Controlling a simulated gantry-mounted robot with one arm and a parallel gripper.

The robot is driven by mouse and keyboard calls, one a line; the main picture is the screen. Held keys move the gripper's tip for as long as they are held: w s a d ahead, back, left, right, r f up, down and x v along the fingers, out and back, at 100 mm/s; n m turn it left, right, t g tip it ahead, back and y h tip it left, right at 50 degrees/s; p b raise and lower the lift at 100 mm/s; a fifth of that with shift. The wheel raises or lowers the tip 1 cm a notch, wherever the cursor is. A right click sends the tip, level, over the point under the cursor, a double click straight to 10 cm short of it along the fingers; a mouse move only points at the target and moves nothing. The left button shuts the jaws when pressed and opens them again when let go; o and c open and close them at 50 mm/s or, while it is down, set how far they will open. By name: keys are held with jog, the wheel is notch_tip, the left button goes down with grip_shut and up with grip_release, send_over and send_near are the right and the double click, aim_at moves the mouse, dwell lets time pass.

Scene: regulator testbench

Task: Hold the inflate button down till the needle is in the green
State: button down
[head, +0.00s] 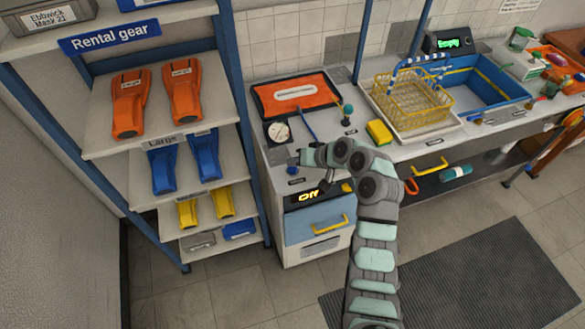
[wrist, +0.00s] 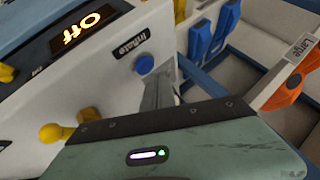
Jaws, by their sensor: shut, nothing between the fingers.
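The blue inflate button (wrist: 145,64) is on the white bench top next to a black label reading "Inflate" in the wrist view. It is a small blue spot (head: 292,170) in the head view. My gripper (wrist: 158,80) is shut and empty, its grey fingertips just beside the button in the wrist view. I cannot tell whether they touch it. In the head view my gripper (head: 297,159) is over the bench near the button. The round white gauge (head: 279,131) stands behind it; its needle and any green band are too small to read.
An orange display (wrist: 83,28) reads "Off". Yellow knobs (wrist: 56,132) sit near my gripper. An orange mat (head: 296,93), a yellow sponge (head: 379,132) and a wire basket (head: 412,98) lie farther back. The rental shelf (head: 112,135) stands left of the bench.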

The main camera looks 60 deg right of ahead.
aim_at(295, 170)
dwell(0.8)
jog(key=shift+f+b, duration=0.3)
jog(key=shift+f, duration=0.15)
jog(key=shift+f+b, duration=0.3)
jog(key=shift+f, duration=0.2)
dwell(0.5)
dwell(2.3)
jog(key=shift+r+p, duration=0.55)
jog(key=shift+r, duration=0.45)
jog(key=shift+r+p, duration=1.4)
jog(key=shift+r, duration=1.1)
